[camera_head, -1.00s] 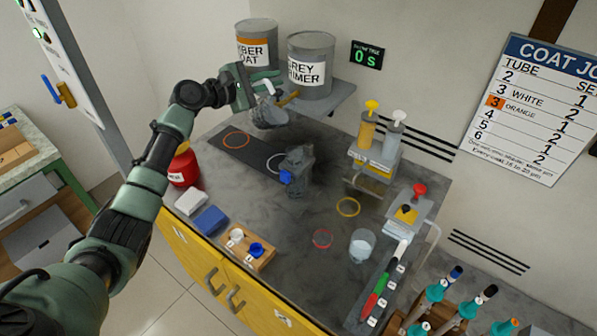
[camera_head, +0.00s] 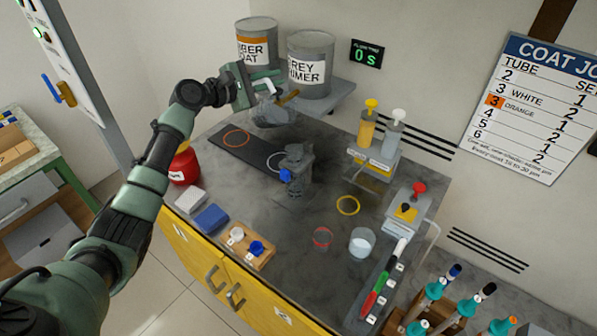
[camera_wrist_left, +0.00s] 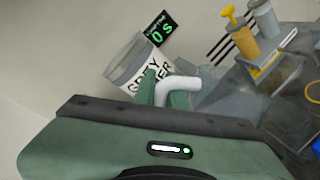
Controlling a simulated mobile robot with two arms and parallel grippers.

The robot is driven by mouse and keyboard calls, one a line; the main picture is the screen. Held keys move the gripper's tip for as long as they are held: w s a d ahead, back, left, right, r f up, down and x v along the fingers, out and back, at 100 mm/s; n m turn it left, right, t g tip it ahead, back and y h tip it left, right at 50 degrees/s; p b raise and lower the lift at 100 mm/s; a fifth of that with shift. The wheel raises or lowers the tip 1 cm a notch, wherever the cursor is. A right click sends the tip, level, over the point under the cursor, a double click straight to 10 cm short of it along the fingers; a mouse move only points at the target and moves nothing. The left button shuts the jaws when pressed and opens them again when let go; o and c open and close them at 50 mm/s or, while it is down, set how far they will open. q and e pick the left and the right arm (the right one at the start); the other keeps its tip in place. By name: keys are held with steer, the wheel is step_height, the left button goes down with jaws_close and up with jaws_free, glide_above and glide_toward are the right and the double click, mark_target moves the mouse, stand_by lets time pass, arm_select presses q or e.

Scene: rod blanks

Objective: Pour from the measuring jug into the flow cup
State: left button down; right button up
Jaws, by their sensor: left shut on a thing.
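My left gripper (camera_head: 266,86) is shut on the handle of the measuring jug (camera_head: 273,115), a grey see-through vessel held above the back of the bench. In the left wrist view the jug's pale handle (camera_wrist_left: 178,87) sits between the fingers and its body (camera_wrist_left: 207,84) shows behind. The jug looks tilted; I cannot make out its contents or any stream. The flow cup (camera_head: 297,158) is a dark grey cup on a stand with a blue knob, on the bench in front of and right of the jug, apart from it. My right gripper is out of view.
Two paint tins, one labelled grey primer (camera_head: 312,60), stand on a shelf just behind the jug. A beaker (camera_head: 362,243), pump bottles (camera_head: 367,122) and a pen tray (camera_head: 378,290) stand right. A red container (camera_head: 184,166) stands left. The bench's middle is mostly clear.

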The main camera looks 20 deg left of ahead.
arm_select(q)
steer(key=shift+s+d+r+m+p, duration=0.2)
steer(key=shift+d+m+p, duration=0.2)
steer(key=shift+m+p, duration=0.35)
stand_by(2.0)
steer(key=shift+s+d+f+m+y+p, duration=0.25)
steer(key=shift+d+m+p, duration=0.35)
steer(key=shift+p, duration=0.4)
stand_by(4.2)
